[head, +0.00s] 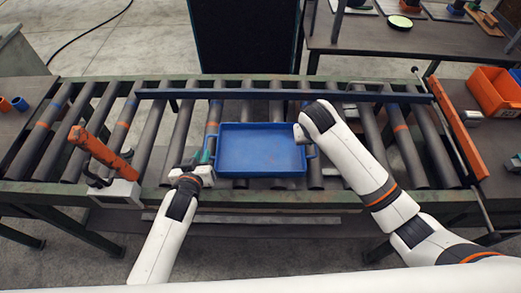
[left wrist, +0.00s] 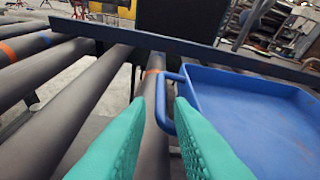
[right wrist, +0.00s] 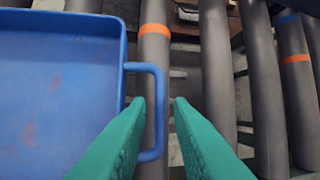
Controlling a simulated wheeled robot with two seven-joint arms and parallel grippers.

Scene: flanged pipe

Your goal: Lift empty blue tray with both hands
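The blue tray (head: 260,152) lies flat on the roller conveyor and looks empty. It has a loop handle at each short end. My left gripper (head: 204,158) is at the tray's left end. In the left wrist view its green fingers are apart, and the left handle (left wrist: 165,108) shows just beyond and between their tips. My right gripper (right wrist: 159,99) is at the right end; in the head view its fingers are hidden by my wrist. In the right wrist view its fingers are apart, with the right handle's (right wrist: 158,80) outer bar in line with the gap between them.
The conveyor rollers (head: 150,145) run under the tray, with a dark blue rail (head: 230,93) behind it. An orange bar (head: 103,153) stands at the left and another orange rail (head: 460,130) at the right. An orange bin (head: 495,92) is at the far right.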

